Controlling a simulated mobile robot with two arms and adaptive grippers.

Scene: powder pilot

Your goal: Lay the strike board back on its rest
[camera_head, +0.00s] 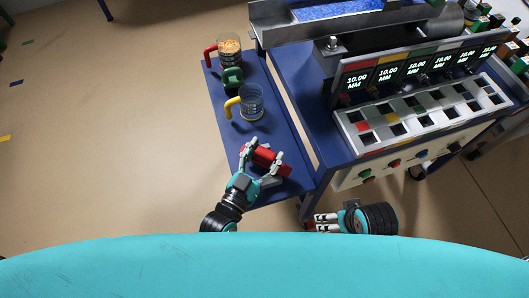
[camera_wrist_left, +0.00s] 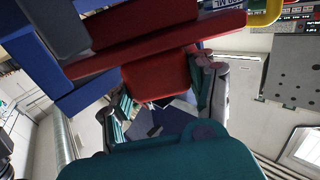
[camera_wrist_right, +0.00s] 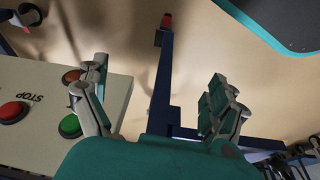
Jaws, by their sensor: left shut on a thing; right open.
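The red strike board (camera_head: 267,158) is at the near end of the blue side shelf. My left gripper (camera_head: 264,150) is shut on its red grip, which also shows between the fingers in the left wrist view (camera_wrist_left: 158,78). Beyond the grip in that view, a long red bar runs across beside blue and dark grey blocks. Grey pieces (camera_head: 272,182) show just below the red part in the head view; I cannot tell whether they are the rest or whether the board touches it. My right gripper (camera_head: 316,222) is open and empty beside the bench's near corner.
On the blue shelf (camera_head: 227,105) stand a clear cup with a yellow handle (camera_head: 251,102), a green-handled item (camera_head: 232,78) and a red-handled cup of grain-like contents (camera_head: 229,50). The bench with displays (camera_head: 420,70) is on the right. Its button panel (camera_wrist_right: 55,95) is close to my right gripper.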

